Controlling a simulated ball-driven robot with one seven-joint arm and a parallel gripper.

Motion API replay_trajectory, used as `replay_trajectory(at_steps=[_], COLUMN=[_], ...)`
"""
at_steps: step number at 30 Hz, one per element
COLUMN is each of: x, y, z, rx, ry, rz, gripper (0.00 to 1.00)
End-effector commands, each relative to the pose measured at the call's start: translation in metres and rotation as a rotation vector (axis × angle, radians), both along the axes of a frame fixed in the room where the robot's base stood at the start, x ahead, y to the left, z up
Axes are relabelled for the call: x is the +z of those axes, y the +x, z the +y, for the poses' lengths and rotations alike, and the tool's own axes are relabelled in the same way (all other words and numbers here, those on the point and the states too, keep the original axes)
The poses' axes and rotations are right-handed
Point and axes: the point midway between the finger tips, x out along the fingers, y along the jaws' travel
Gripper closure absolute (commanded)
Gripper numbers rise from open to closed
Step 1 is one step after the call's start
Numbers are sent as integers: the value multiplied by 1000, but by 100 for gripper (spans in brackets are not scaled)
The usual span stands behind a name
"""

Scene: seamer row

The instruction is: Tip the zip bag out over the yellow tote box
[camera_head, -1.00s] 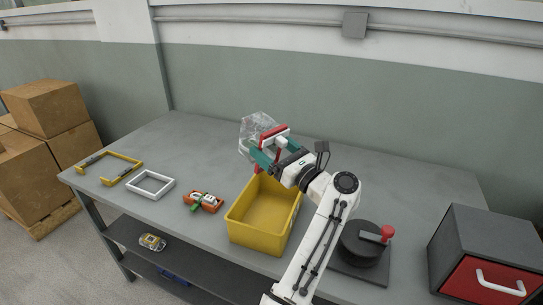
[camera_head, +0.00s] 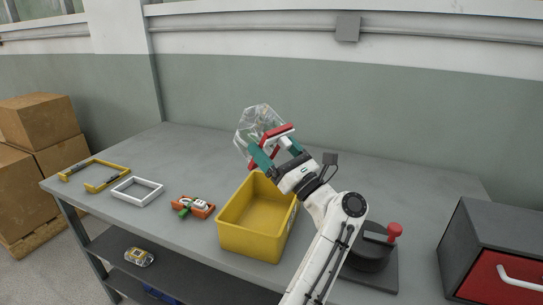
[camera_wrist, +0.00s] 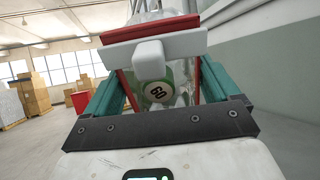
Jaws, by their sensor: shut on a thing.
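In the wrist view, the bag's red and white bar (camera_wrist: 150,40) lies across the fingers. The bag's other contents are hard to make out.
Left of the tote lie an orange tray with small items (camera_head: 192,207), a white frame (camera_head: 137,191) and a yellow bracket (camera_head: 95,174). To the right are a dark round device with a red knob (camera_head: 371,252) and a grey cabinet with a red front (camera_head: 490,235).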

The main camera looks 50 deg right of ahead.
Motion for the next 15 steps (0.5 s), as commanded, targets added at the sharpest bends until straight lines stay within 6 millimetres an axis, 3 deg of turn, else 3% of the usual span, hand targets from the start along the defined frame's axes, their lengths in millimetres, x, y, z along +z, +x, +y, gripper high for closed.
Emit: replay_trajectory(at_steps=[15], x=[-7], y=[-9], z=[0], rx=[0], ry=[-6], rz=[-138], gripper=[42])
